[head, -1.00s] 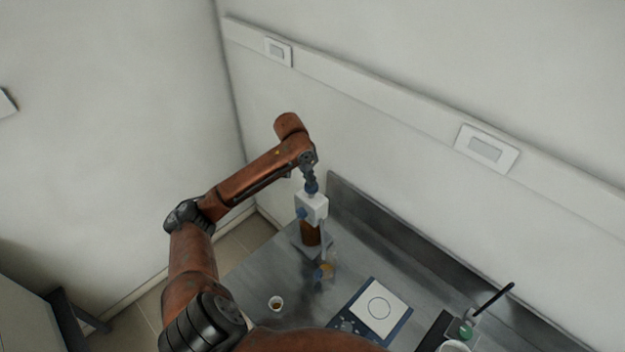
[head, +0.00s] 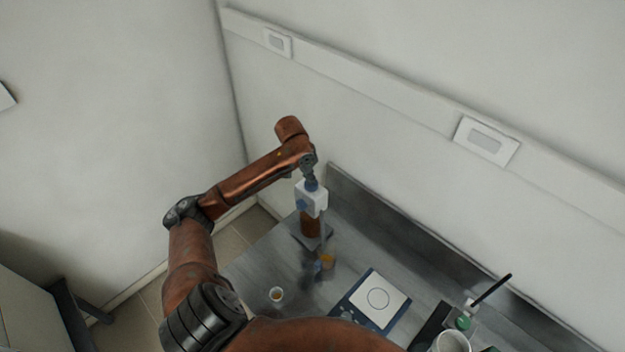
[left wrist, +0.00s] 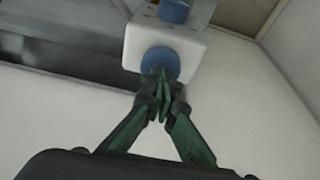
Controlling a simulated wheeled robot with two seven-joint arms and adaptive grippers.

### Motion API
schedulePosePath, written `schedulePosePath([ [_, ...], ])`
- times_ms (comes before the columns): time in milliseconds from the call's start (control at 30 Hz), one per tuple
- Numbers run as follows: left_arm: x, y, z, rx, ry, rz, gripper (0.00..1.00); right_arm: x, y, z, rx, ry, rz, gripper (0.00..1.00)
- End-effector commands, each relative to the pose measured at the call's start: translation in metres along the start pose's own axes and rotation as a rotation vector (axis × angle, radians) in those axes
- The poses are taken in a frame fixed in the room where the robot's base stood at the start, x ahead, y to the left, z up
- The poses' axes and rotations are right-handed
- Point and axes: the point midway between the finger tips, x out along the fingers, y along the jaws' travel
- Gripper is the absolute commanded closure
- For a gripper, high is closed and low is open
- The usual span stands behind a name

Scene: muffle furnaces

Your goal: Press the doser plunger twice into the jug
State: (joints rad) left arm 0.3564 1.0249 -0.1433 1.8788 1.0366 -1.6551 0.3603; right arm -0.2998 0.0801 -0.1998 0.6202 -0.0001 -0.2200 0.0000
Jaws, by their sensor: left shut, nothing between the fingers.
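The doser is a white block (head: 312,198) on an amber bottle (head: 310,224), with a blue side knob (head: 302,204). Its blue plunger (head: 312,185) is on top. My left gripper (head: 310,174) is shut and empty, pointing down onto the plunger. In the left wrist view the shut fingertips (left wrist: 162,84) overlap the round blue plunger top (left wrist: 160,61) and appear to touch it. A small vessel with orange content (head: 328,262), probably the jug, stands at the doser's foot; its outline is blurred. My right gripper is out of view.
A dark blue tray with a white circle-marked plate (head: 378,299) lies to the right, then a green-topped item (head: 463,323) and a white container (head: 452,342). The wall is close behind.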

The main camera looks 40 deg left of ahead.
Motion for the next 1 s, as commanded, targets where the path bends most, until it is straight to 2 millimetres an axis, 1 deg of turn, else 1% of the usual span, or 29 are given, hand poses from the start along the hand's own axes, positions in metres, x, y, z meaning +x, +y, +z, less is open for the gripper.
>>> schedulePosePath([
  [100, 0.003, 0.001, 0.003, 0.0, -0.007, 0.003, 1.0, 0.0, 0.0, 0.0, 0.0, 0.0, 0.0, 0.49],
  [267, -0.002, 0.001, 0.001, 0.001, -0.008, 0.003, 1.0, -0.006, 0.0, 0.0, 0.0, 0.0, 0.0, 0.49],
  [467, -0.019, 0.002, -0.005, 0.002, -0.006, 0.003, 1.0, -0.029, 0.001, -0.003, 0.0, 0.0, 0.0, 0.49],
  [633, -0.044, 0.004, -0.016, 0.007, -0.002, 0.002, 1.0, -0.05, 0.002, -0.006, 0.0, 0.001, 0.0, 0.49],
  [700, -0.053, 0.002, -0.014, 0.008, 0.001, -0.001, 1.0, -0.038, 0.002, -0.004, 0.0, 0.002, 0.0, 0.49],
  [733, -0.058, 0.003, -0.014, 0.008, 0.002, -0.001, 1.0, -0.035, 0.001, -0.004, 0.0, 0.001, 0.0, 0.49],
  [1000, -0.111, 0.003, -0.014, 0.008, 0.003, 0.0, 1.0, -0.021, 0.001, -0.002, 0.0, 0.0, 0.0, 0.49],
])
